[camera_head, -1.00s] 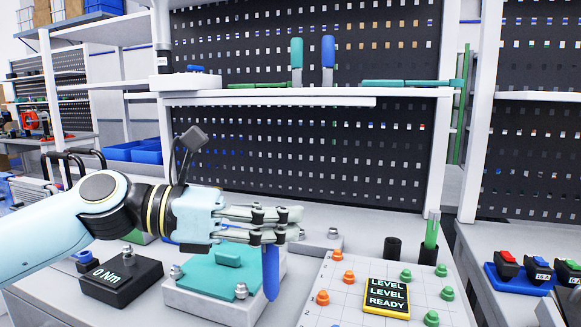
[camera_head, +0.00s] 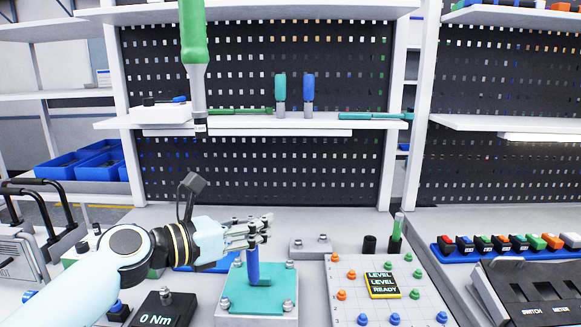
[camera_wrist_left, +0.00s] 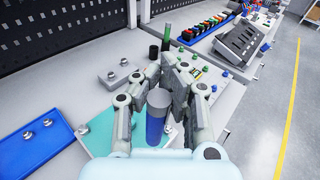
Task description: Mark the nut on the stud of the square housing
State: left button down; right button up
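The square housing is a pale block (camera_head: 258,318) with a teal top (camera_head: 270,297) and metal studs with nuts near its corners, such as the front right nut (camera_head: 288,305). My left gripper (camera_head: 262,230) comes in from the left above the housing. Its fingers are closed around a blue marker (camera_head: 252,264), which hangs upright over the teal top. I cannot tell whether its lower end touches the top. In the left wrist view the marker (camera_wrist_left: 157,120) stands between the fingers, and part of the teal top shows beside it. My right gripper is not in view.
A black "0 Nm" block (camera_head: 165,310) stands left of the housing. A white grid board (camera_head: 340,290) with pegs and a "LEVEL READY" display (camera_head: 383,285) is to the right. A grey plate (camera_head: 310,247) lies behind. A green-handled tool (camera_head: 194,40) hangs above.

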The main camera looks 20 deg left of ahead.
pick_arm(q)
jog(key=w+d+r+p, duration=0.2)
jog(key=d+p, duration=0.3)
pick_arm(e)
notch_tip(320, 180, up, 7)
pick_arm(q)
notch_tip(320, 180, down, 6)
jog(key=y+b, duration=0.1)
jog(key=b, duration=0.4)
jog(key=shift+w+d+f+n+t, duration=0.15)
jog(key=shift+w+d+n+t, duration=0.15)
jog(key=shift+w, duration=0.05)
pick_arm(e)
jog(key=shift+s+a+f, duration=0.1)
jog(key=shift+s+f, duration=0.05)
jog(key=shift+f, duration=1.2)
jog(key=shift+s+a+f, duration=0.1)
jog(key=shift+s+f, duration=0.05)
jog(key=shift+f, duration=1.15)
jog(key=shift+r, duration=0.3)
pick_arm(q)
jog(key=shift+f, duration=0.2)
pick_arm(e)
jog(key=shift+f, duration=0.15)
pick_arm(q)
jog(key=shift+r, duration=0.15)
